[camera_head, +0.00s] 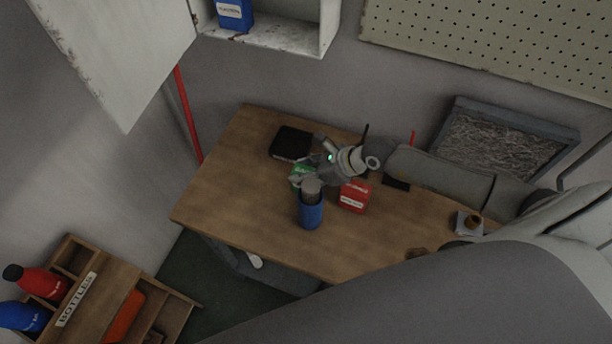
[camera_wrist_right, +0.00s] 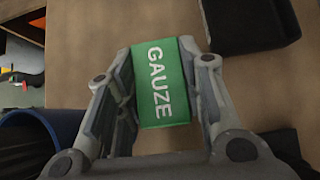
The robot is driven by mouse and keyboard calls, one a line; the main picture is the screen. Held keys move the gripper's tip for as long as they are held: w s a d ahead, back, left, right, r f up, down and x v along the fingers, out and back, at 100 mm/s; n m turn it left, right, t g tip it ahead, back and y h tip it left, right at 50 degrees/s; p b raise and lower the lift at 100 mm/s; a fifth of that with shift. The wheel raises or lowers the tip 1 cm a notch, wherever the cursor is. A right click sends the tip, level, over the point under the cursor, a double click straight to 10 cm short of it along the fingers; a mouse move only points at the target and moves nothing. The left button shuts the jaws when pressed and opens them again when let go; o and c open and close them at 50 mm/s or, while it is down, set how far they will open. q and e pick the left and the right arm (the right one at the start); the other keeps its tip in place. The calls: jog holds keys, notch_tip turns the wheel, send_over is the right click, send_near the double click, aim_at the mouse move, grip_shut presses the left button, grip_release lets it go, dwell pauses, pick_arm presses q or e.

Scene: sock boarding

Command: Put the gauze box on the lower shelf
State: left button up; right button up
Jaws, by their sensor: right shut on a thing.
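The green gauze box (camera_wrist_right: 166,85) with white GAUZE lettering is between the fingers of my right gripper (camera_wrist_right: 163,72) in the wrist view, and the fingers are shut on it. In the head view my right gripper (camera_head: 308,178) is over the wooden table, and the green box (camera_head: 298,171) is partly hidden by it. An open white wall cabinet (camera_head: 290,36) is at the top, with a blue box (camera_head: 235,14) standing on its visible shelf. The cabinet's upper part is out of frame. My left gripper is not in view.
On the table (camera_head: 225,190) are a blue cup (camera_head: 311,215), a red box (camera_head: 354,196) and a black case (camera_head: 291,142). The cabinet door (camera_head: 115,55) hangs open at left. A bottle rack (camera_head: 105,300) stands lower left. The shelf right of the blue box is clear.

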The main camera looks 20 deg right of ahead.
notch_tip(320, 180, up, 9)
jog(key=shift+r+b, duration=0.1)
jog(key=shift+b, duration=0.95)
notch_tip(320, 180, up, 15)
jog(key=p, duration=0.4)
jog(key=s+a+f+n+g+y+b, duration=0.1)
jog(key=s+f+n+b, duration=0.1)
jog(key=s+f+b, duration=0.2)
jog(key=shift+s+f+b, duration=0.3)
jog(key=shift+s+b, duration=0.15)
jog(key=shift+s, duration=0.8)
jog(key=shift+s+f, duration=0.1)
jog(key=shift+f, duration=0.05)
